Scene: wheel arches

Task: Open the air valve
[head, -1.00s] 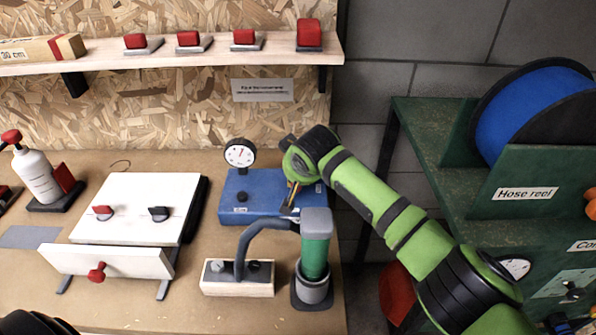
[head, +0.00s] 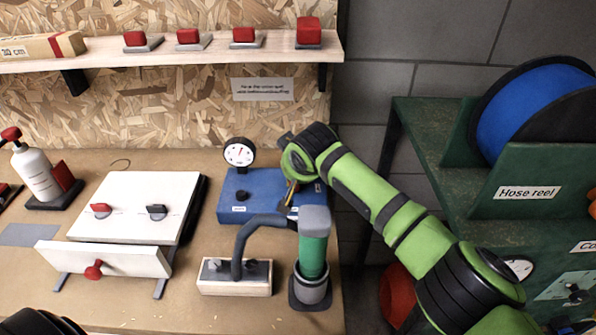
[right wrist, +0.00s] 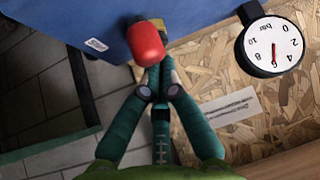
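The air valve's red handle (right wrist: 148,42) stands out from the blue box (right wrist: 190,15) in the right wrist view. My right gripper (right wrist: 152,68) has its teal fingers drawn together at the handle, with a tip showing on either side behind the red grip. In the head view my right gripper (head: 290,203) points down at the right end of the blue box (head: 228,206); the handle is hidden there. The pressure gauge (head: 239,153) also shows in the wrist view (right wrist: 272,46), its needle near 6. My left gripper is out of view.
A green cylinder in a grey holder (head: 311,286) and a bent dark lever on a wooden block (head: 235,287) stand close in front of my right gripper. A white panel (head: 125,230) lies left. A green hose-reel stand (head: 440,130) is at right.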

